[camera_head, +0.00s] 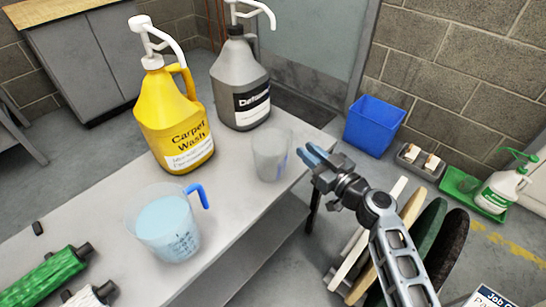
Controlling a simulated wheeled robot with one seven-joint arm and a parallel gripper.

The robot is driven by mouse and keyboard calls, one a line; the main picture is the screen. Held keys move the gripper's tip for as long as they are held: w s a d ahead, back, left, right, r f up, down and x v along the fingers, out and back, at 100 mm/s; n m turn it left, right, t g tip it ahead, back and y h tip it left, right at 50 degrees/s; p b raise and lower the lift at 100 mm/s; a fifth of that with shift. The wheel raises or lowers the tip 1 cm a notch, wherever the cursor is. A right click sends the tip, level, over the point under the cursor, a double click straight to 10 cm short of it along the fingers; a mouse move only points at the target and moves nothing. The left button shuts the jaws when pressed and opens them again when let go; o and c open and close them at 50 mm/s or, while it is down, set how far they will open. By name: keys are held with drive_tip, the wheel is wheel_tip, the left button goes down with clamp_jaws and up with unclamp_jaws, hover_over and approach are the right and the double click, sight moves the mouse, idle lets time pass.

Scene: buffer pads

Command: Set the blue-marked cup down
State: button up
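A translucent cup (267,157) with a blue mark on its right side stands near the right edge of the grey table (238,200). It looks upright, with its base on the tabletop. My gripper (305,154) is just right of the cup, its two blue-tipped fingers pointing towards it. The fingers look parted with nothing between them, and a small gap seems to separate them from the cup.
A yellow Carpet Wash jug (172,115) and a grey pump jug (238,78) stand behind the cup. A measuring jug (165,232) with pale blue liquid stands at front left. A green roll (45,275) lies further left. A blue bin (374,125) is on the floor.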

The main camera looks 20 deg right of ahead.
sight(290, 134)
drive_tip(key=shift+w+r, duration=0.2)
drive_tip(key=shift+w, duration=0.5)
drive_tip(key=w, duration=0.2)
drive_tip(key=w+a, duration=0.1)
drive_tip(key=w, duration=0.1)
drive_tip(key=w+p, duration=0.1)
drive_tip(key=w, duration=0.1)
drive_tip(key=shift+w+a+f, duration=0.25)
clamp_jaws()
